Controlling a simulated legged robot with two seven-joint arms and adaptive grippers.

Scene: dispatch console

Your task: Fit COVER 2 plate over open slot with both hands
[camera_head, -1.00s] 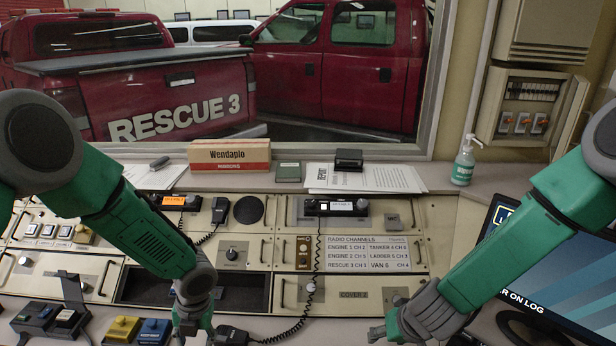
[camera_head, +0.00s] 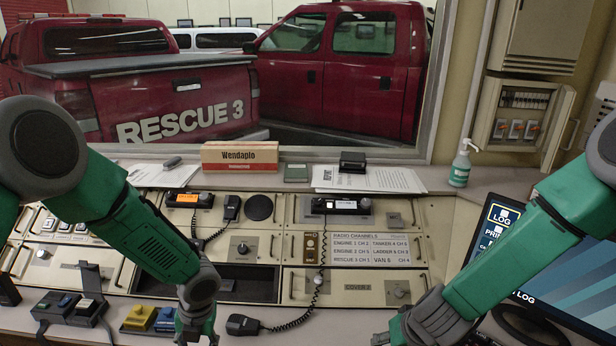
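The COVER 2 plate (camera_head: 358,288) is a beige panel in the lower right of the console face, lying flat in its bay with a handle at its left end. The open slot (camera_head: 250,284) is the dark rectangular recess just left of it. My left gripper (camera_head: 196,330) hangs in front of the slot's left part, above the desk and apart from the plate; its fingertips are cut off by the frame's bottom edge. My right gripper (camera_head: 382,338) is in front of and below the plate's right end, apart from it. Its fingers are bunched small and nothing shows in them.
A black handset (camera_head: 243,325) with a coiled cord lies on the desk between my grippers, its cord hanging over the plate's left part. Yellow (camera_head: 139,318) and blue (camera_head: 167,319) boxes stand by my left gripper. A monitor (camera_head: 545,265) stands at the right.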

